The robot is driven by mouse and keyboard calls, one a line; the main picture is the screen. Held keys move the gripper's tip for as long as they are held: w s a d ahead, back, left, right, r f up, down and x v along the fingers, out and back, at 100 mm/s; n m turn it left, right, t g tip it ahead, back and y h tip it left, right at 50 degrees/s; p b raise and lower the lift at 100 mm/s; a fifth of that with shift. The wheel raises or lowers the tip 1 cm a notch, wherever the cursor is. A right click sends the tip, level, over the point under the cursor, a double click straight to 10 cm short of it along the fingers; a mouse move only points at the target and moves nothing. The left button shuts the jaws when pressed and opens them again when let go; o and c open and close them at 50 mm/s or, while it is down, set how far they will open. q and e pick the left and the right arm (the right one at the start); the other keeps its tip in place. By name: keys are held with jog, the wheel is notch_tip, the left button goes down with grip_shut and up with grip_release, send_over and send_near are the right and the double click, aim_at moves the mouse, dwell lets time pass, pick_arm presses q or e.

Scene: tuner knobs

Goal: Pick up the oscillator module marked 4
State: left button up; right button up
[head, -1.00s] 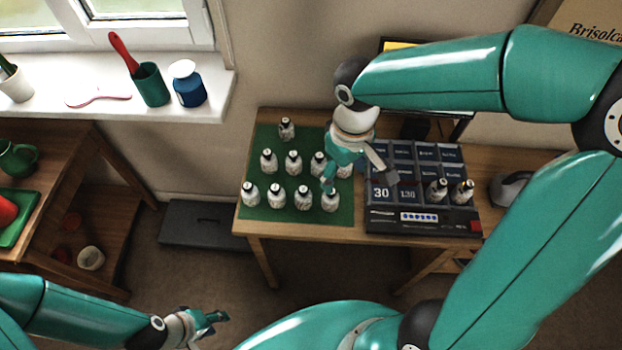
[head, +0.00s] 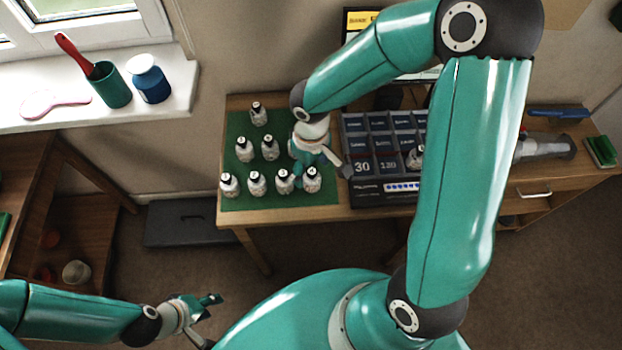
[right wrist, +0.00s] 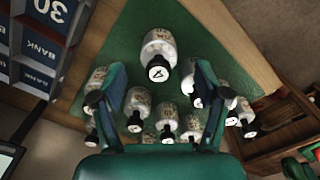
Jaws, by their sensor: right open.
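Several small white bottle-like modules with black caps stand upright on the green mat (head: 237,203). In the right wrist view, the nearest module's cap carries a mark that looks like a 4 (right wrist: 159,50). It appears to be the front-right module (head: 312,184) in the head view. My right gripper (head: 321,178) is open and empty above the right side of the mat; its fingers also show in the right wrist view (right wrist: 158,92), apart, with that module beyond and between them. My left gripper (head: 205,318) appears open and empty, low at the left, away from the table.
Other modules (head: 256,184) crowd the front row, with more behind. A dark rack (head: 375,187) with labelled compartments stands right of the mat; a module (head: 415,158) stands in it. My right arm hides the rack's right part. A windowsill (head: 180,98) lies at the left.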

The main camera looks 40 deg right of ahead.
aim_at(312, 179)
jog(key=shift+d+f, duration=0.1)
jog(key=shift+f, duration=2.55)
jog(key=c, duration=1.3)
jog(key=shift+r, duration=0.15)
